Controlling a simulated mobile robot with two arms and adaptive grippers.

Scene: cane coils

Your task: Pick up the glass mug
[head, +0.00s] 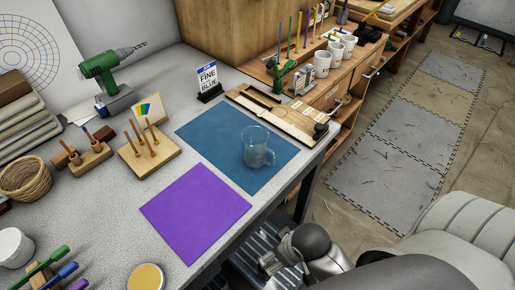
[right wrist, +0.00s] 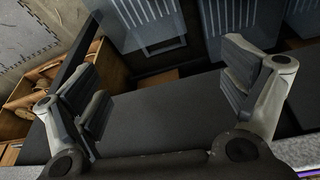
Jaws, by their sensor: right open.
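The clear glass mug (head: 256,146) stands upright on the blue mat (head: 207,131) near the table's right edge in the head view. Its handle is on the right side. My right gripper (head: 272,262) is low beside the table's front edge, apart from the mug and below it in the picture. In the right wrist view my right gripper (right wrist: 165,92) is open with nothing between its fingers. The mug is not seen in that view. My left gripper is in neither view.
A purple mat (head: 195,212) lies next to the blue mat. A wooden tray (head: 280,116) and a "FINE BLUE" sign (head: 208,80) stand behind the mug. A pegged wooden block (head: 148,150) is to the left. White cups (head: 322,64) stand on the bench behind.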

